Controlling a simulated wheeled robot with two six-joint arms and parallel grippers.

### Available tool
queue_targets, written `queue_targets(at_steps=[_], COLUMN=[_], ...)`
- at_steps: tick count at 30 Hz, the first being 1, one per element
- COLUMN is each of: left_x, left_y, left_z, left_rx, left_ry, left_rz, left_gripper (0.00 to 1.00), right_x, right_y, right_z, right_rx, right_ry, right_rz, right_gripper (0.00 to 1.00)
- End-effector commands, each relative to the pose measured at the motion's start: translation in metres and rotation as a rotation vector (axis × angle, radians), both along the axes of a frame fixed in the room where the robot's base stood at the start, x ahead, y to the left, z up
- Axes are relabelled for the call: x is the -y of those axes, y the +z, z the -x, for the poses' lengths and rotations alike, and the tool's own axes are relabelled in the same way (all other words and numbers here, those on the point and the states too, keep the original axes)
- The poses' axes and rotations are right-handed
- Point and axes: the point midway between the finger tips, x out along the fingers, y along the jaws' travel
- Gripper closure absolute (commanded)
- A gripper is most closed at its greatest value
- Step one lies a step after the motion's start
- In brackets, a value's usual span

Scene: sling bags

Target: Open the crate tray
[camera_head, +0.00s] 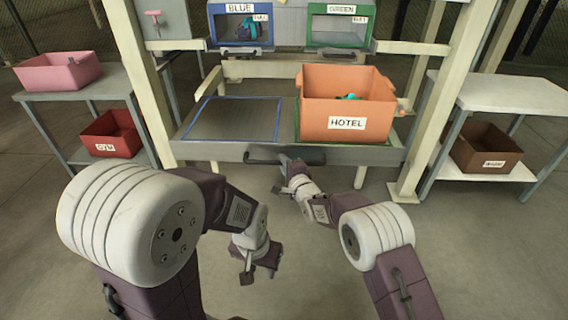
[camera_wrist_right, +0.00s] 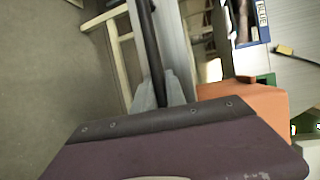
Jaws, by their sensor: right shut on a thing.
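The crate tray (camera_head: 189,148) is a grey flat tray that juts forward from under two bins, with a blue outline at left and a green one at right. Its dark bar handle (camera_head: 262,161) is on the front face; the bar (camera_wrist_right: 146,40) also crosses the right wrist view. My right gripper (camera_head: 284,164) is shut on this handle, with fingers (camera_wrist_right: 160,92) on both sides of the bar. An orange crate (camera_head: 315,121) labelled HOTEL stands on the green half; the blue half is empty. My left gripper (camera_head: 261,268) is open and empty, lower in the head view, apart from the tray.
Blue (camera_head: 223,42) and green (camera_head: 325,37) bins sit above the tray. A left shelf holds a pink crate (camera_head: 58,73) and a red GYM crate (camera_head: 113,136). A right shelf holds a brown crate (camera_head: 488,151). Cream posts flank the tray; the floor in front is clear.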

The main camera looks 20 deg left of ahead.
Motion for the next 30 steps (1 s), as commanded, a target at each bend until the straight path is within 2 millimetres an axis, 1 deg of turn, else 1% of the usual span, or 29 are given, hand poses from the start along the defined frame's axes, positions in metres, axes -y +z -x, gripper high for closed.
queue_targets(at_steps=[5, 6, 8, 16, 20, 23, 30], left_x=[0.0, 0.0, 0.0, 0.0, 0.0, 0.0, 0.0], left_y=[0.0, 0.0, 0.0, 0.0, 0.004, 0.013, 0.035], left_z=[0.0, 0.0, 0.0, 0.0, 0.0, 0.0, 0.0], left_rx=[0.0, 0.0, 0.0, 0.0, 0.0, 0.0, 0.0], left_ry=[0.0, 0.0, 0.0, 0.0, 0.0, 0.0, 0.0], left_rz=[0.0, 0.0, 0.0, 0.0, 0.0, 0.0, 0.0], left_gripper=[0.64, 0.64, 0.64, 0.64, 0.64, 0.64, 0.64], right_x=[0.0, 0.0, 0.0, 0.0, 0.003, 0.011, 0.039], right_y=[-0.002, -0.002, -0.002, 0.0, 0.003, 0.007, 0.015], right_z=[0.0, 0.0, 0.0, 0.0, 0.004, 0.013, 0.048], right_rx=[-0.003, -0.003, -0.003, -0.001, -0.001, -0.002, -0.004], right_ry=[0.0, 0.0, 0.0, 0.0, 0.0, 0.0, 0.0], right_rz=[0.002, 0.002, 0.002, 0.001, 0.001, 0.002, 0.003], right_gripper=[1.0, 0.78, 0.62, 0.62, 0.62, 0.62, 0.62])
